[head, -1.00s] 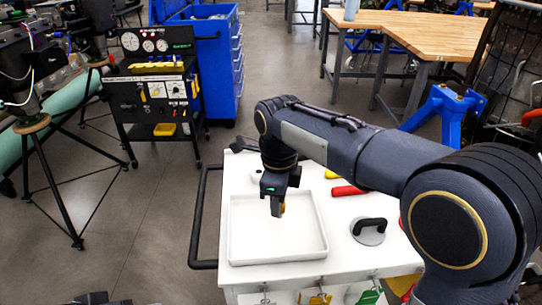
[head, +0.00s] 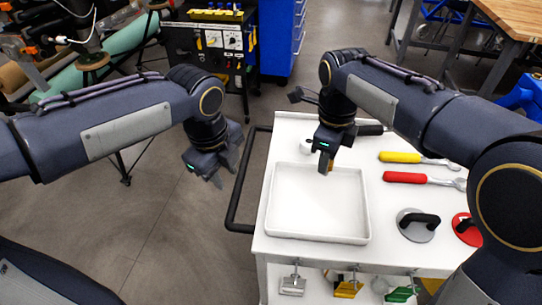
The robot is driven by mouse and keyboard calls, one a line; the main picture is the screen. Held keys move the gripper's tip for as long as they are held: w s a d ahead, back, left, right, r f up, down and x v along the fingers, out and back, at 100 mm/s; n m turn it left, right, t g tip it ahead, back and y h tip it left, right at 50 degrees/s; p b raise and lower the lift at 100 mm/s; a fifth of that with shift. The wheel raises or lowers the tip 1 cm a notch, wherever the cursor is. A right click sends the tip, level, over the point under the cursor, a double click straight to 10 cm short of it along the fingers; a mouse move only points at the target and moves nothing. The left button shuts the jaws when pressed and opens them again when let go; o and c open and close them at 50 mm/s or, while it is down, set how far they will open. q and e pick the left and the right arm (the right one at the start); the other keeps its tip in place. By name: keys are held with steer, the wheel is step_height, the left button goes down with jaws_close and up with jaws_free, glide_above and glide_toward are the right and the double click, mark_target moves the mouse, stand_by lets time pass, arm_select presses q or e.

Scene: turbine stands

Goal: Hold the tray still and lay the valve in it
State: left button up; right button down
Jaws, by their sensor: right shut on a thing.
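The white tray (head: 318,238) lies flat on the white cart top, near its left side. My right gripper (head: 324,168) is over the tray's back part, pointing down. It is shut on a small brass-coloured thing (head: 331,165), likely the valve, mostly hidden by the fingers. I cannot tell whether that thing touches the tray. My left gripper (head: 228,176) is left of the cart, beside its black handle, apart from the tray. Its fingers appear spread with nothing between them.
The black cart handle (head: 240,190) sticks out between my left gripper and the tray. Right of the tray lie a yellow-handled tool (head: 400,157), a red-handled tool (head: 405,178), a grey disc with black handle (head: 416,228) and a red one (head: 466,230).

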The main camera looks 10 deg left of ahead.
mark_target(271, 191)
arm_select(q)
steer(key=w+d+f+m+g, duration=0.1)
steer(key=w+d+f+m, duration=0.2)
steer(key=w+d+m, duration=0.7)
steer(key=s+f+m, duration=0.1)
steer(key=f, duration=0.2)
steer(key=s+a+f, duration=0.1)
steer(key=f, duration=0.3)
steer(key=f+m, duration=0.1)
steer(key=f, duration=0.3)
steer(key=shift+s+a+f+m+y, duration=0.2)
steer(key=shift+s+f+m+y, duration=0.1)
steer(key=shift+s, duration=0.1)
steer(key=shift+r, duration=0.1)
jaws_close()
